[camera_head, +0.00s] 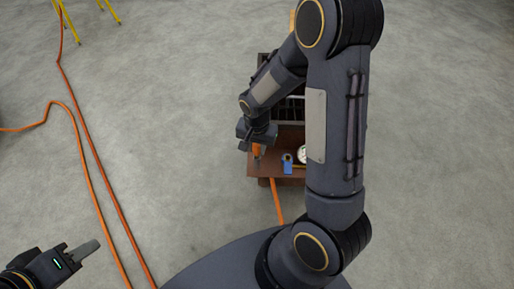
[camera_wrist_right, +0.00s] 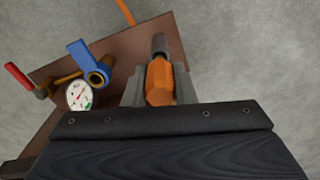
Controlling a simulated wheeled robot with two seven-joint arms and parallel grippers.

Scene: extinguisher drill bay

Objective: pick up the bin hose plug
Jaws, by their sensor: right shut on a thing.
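The hose plug appears as an orange piece with a dark grey tip (camera_wrist_right: 158,78) in the right wrist view. It also shows as a small orange piece (camera_head: 257,151) in the head view, over the left part of a brown panel (camera_head: 262,171). My right gripper (camera_head: 256,138) is shut on it, with a grey finger on each side in the right wrist view (camera_wrist_right: 160,92). The plug's rear end is hidden by the gripper body. I cannot tell whether the plug touches the panel.
A blue-handled valve (camera_wrist_right: 90,62), a white gauge (camera_wrist_right: 80,95) and a red handle (camera_wrist_right: 18,78) sit left of the plug on the panel. An orange hose (camera_head: 277,202) runs from the panel's front. Other orange hoses (camera_head: 92,190) cross the floor at left.

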